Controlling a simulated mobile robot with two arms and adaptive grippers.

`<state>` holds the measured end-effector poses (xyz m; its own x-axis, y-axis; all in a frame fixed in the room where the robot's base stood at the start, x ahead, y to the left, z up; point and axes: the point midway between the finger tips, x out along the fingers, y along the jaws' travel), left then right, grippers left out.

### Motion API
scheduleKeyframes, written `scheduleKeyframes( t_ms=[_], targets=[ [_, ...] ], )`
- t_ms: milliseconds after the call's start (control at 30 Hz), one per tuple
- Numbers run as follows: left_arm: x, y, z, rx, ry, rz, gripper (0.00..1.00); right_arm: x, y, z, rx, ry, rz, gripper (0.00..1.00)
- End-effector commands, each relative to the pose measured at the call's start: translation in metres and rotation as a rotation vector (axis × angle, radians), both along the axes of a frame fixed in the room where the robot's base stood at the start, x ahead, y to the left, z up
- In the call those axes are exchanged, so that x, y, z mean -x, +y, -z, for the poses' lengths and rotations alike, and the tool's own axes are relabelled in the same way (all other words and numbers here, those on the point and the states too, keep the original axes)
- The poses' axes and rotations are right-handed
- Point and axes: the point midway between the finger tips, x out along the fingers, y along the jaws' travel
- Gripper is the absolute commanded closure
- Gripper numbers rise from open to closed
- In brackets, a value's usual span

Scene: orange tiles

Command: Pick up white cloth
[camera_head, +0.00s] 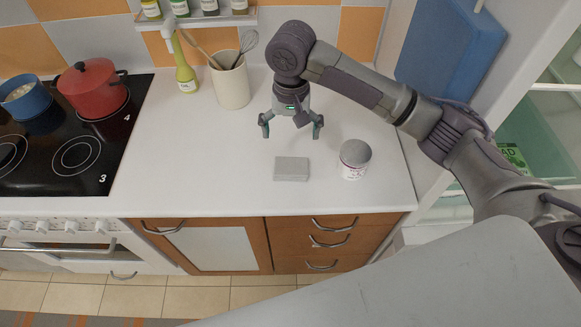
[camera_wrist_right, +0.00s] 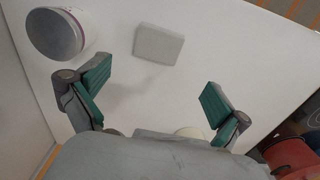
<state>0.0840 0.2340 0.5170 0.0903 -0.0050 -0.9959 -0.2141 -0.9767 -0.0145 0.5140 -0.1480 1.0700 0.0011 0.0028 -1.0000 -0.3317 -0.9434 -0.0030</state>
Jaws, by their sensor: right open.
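The white cloth (camera_head: 291,169) looks like a small, flat, light grey-white folded rectangle lying on the white counter. In the right wrist view the cloth (camera_wrist_right: 158,44) lies beyond the fingertips, roughly between them and a little left of centre. My right gripper (camera_head: 291,127) is above the counter, behind the cloth as seen from the head. Its fingers are spread and empty, apart from the cloth. The green finger pads also show in the right wrist view (camera_wrist_right: 155,90). My left gripper is not in view.
A white can with a grey lid (camera_head: 354,160) stands just right of the cloth. A utensil holder (camera_head: 231,84) and a green bottle (camera_head: 185,72) stand at the back. A stove with a red pot (camera_head: 90,88) and a blue pot (camera_head: 26,100) is left. The counter left of the cloth is clear.

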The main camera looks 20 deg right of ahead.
Motion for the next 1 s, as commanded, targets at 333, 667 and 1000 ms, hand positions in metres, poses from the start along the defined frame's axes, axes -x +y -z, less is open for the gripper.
scheduleKeyframes(
  t_ms=[333,667,1000],
  targets=[
    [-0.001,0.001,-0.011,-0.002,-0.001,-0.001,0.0,0.0,-0.002,0.052,0.005,0.006,0.012,0.0],
    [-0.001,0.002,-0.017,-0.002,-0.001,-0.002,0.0,-0.002,-0.001,0.085,0.004,0.003,0.009,0.0],
    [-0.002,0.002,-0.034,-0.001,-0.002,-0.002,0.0,-0.006,-0.002,0.13,0.004,0.003,0.01,0.0]
  ],
)
